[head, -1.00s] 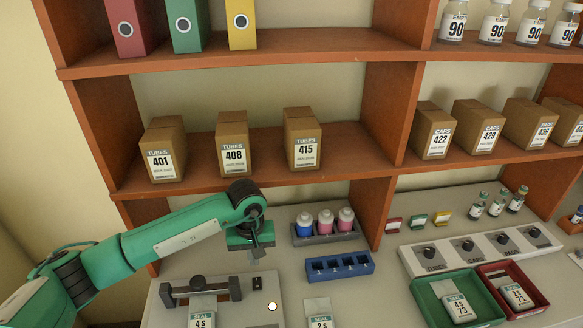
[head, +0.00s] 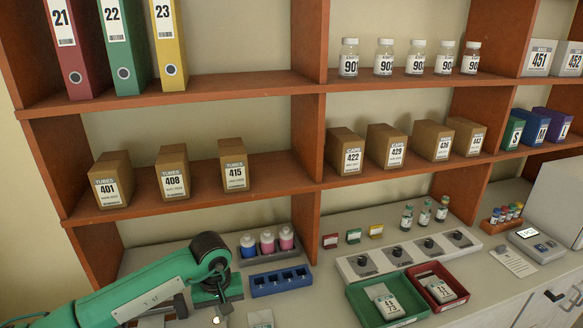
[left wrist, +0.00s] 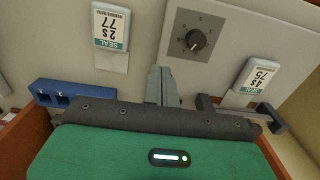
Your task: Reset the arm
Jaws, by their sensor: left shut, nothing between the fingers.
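My left arm (head: 150,295) comes in from the lower left in the head view, green with dark joints. My left gripper (head: 221,317) points down over the bench, left of the blue rack, near the lower edge of the picture. In the left wrist view its fingers (left wrist: 162,88) are together with nothing between them. My right gripper is not in view.
The blue rack (head: 280,281) and a rack of bottles (head: 268,251) stand by my gripper. A dial panel (left wrist: 185,62) and seal packets (left wrist: 111,35) show in the left wrist view. Green (head: 360,311) and red (head: 455,304) trays lie right. Shelves with boxes (head: 173,175) rise behind.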

